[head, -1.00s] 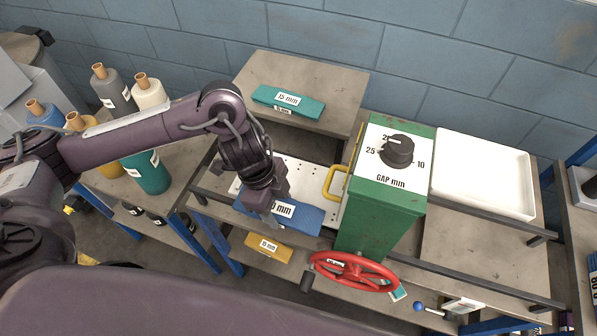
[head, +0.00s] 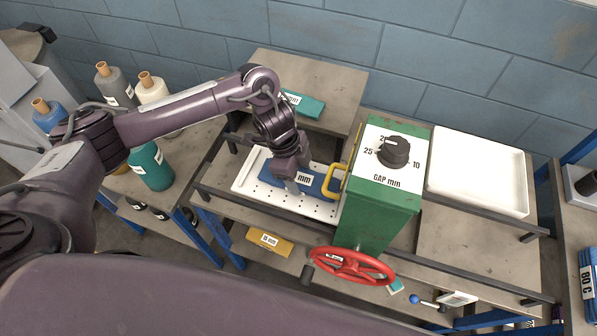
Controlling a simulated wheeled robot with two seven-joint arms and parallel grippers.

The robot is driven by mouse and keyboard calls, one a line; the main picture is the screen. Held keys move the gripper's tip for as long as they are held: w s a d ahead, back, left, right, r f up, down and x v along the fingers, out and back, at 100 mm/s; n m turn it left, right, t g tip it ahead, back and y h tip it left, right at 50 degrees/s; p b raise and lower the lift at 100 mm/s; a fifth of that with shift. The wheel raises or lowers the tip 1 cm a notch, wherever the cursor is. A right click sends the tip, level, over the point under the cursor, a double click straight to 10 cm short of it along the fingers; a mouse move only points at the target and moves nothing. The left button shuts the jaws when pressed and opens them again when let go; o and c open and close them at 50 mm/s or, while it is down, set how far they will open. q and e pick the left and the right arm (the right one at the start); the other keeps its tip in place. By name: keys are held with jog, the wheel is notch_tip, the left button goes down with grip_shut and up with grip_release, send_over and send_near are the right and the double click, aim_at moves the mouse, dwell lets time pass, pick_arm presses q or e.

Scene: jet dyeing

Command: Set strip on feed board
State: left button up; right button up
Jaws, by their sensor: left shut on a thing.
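The blue strip (head: 320,183), with a white label ending in "mm", is held by my left gripper (head: 291,184), which is shut on it. The strip lies over the white perforated feed board (head: 247,180), roughly along its length; I cannot tell whether it touches the board. Its right end is close to the yellow handle (head: 337,182) in front of the green machine (head: 378,210). My gripper hides part of the strip and label. My right gripper is not in view.
A teal strip (head: 305,106) lies on the raised shelf behind. A yellow strip (head: 270,240) lies on the lower shelf. The gap dial (head: 394,152), red handwheel (head: 352,266) and empty white tray (head: 480,172) are to the right. Bottles (head: 152,168) stand at left.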

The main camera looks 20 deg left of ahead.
pick_arm(q)
jog(key=shift+f, duration=0.2)
jog(key=o, duration=1.1)
jog(key=shift+c, duration=0.2)
